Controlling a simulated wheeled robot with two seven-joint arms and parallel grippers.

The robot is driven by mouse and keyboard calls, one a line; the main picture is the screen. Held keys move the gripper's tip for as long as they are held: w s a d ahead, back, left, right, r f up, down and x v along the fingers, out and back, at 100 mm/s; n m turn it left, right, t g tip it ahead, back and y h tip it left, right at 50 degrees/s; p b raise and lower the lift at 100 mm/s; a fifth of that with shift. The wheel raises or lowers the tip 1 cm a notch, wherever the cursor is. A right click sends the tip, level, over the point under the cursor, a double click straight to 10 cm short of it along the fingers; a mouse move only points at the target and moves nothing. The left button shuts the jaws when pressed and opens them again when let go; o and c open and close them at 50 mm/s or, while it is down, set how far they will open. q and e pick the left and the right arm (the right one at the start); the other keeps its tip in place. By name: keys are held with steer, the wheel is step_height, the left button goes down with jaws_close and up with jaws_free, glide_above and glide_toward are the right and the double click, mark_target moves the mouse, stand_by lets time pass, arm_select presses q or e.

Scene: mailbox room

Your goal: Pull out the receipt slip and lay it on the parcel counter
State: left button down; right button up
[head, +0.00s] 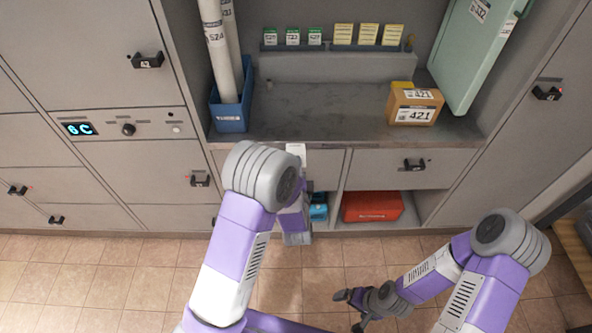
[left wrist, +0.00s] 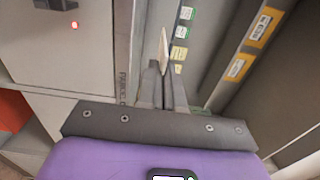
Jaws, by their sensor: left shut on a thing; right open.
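The receipt slip (left wrist: 163,50) shows nearly edge-on in the left wrist view as a thin pale strip between my left fingertips. My left gripper (left wrist: 165,82) is shut on it. In the head view a small white piece, which looks like the slip (head: 296,154), stands just in front of the counter's front edge; my left fingers are mostly hidden behind my arm. The parcel counter (head: 310,118) is a grey recessed surface with a bare middle. My right gripper (head: 347,299) is open and empty, low over the floor at the right.
A blue bin (head: 230,115) with tall tubes stands at the counter's left. A parcel box (head: 414,104) and a leaning green panel (head: 467,50) are at the right. Small cards (head: 343,34) line the back ledge. A red box (head: 372,206) lies in the lower shelf.

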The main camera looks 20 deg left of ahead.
arm_select(q)
steer(key=shift+w+a+f+b, duration=0.55)
steer(key=shift+w+f+b, duration=0.2)
steer(key=shift+w, duration=1.05)
steer(key=shift+w+a+f+b, duration=0.5)
steer(key=shift+w+f+b, duration=0.25)
steer(key=shift+w, duration=1.05)
steer(key=shift+w+a+f+b, duration=0.55)
steer(key=shift+w+f+b, duration=0.15)
steer(key=shift+w, duration=1.1)
steer(key=c, duration=1.2)
jaws_free()
steer(key=v, duration=1)
steer(key=shift+p, duration=0.4)
